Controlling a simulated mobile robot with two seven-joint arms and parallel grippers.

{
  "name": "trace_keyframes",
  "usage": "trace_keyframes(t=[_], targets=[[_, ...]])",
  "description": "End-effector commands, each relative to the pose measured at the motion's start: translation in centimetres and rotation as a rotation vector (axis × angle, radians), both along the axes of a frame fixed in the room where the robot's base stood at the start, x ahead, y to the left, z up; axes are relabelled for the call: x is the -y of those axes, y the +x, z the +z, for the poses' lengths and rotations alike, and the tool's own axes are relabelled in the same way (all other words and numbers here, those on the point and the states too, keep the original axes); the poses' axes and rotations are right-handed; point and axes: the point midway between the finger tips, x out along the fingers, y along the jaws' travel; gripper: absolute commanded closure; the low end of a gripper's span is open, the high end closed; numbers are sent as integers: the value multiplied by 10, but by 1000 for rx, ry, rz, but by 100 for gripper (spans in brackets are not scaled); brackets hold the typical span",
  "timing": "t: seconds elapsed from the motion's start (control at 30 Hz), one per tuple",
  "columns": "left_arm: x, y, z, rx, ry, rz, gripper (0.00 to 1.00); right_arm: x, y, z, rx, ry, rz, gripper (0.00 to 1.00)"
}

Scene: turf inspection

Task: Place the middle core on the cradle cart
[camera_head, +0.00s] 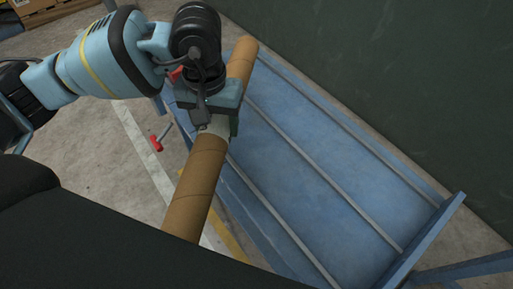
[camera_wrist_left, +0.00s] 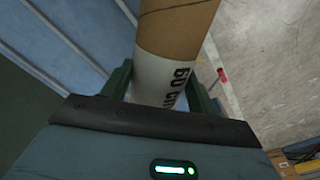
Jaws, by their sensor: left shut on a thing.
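The core is a long brown cardboard tube (camera_head: 196,184) with a white band that carries dark lettering. My left gripper (camera_head: 217,124) is shut on the core at this band, and its jaws sit on both sides of the tube. In the left wrist view the core (camera_wrist_left: 172,35) runs up between the fingers (camera_wrist_left: 162,85). In the head view the core's upper end overlaps the edge of a blue cart-like bed (camera_head: 325,190) with raised rails; I cannot tell whether they touch. The core's lower end is hidden behind a dark shape. My right gripper is not in view.
A red-handled tool (camera_head: 156,143) lies on the concrete floor left of the blue bed. A dark green wall (camera_head: 400,80) stands behind the bed. Wooden crates or pallets (camera_head: 45,10) are at the top left. The bed's visible surface is empty.

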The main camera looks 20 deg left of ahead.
Motion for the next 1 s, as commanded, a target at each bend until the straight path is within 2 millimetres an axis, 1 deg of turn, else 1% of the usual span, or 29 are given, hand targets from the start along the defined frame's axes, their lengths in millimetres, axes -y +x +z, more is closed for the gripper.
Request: trace_keyframes(t=[0.07,0.3,0.4,0.5,0.67,0.87,0.93,1.0], targets=[[15,8,-3,-2,-8,107,84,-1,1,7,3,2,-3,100],[61,28,-29,-8,-5,511,84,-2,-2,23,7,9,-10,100],[76,33,-39,-5,0,648,84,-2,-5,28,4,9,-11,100],[88,36,-47,-1,3,750,84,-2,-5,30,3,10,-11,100],[97,39,-53,5,5,835,84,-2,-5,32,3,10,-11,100],[97,38,-57,4,7,849,84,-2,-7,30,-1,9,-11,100],[97,38,-63,2,8,849,84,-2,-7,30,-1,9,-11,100],[97,38,-74,2,9,850,84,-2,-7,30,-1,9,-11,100]])
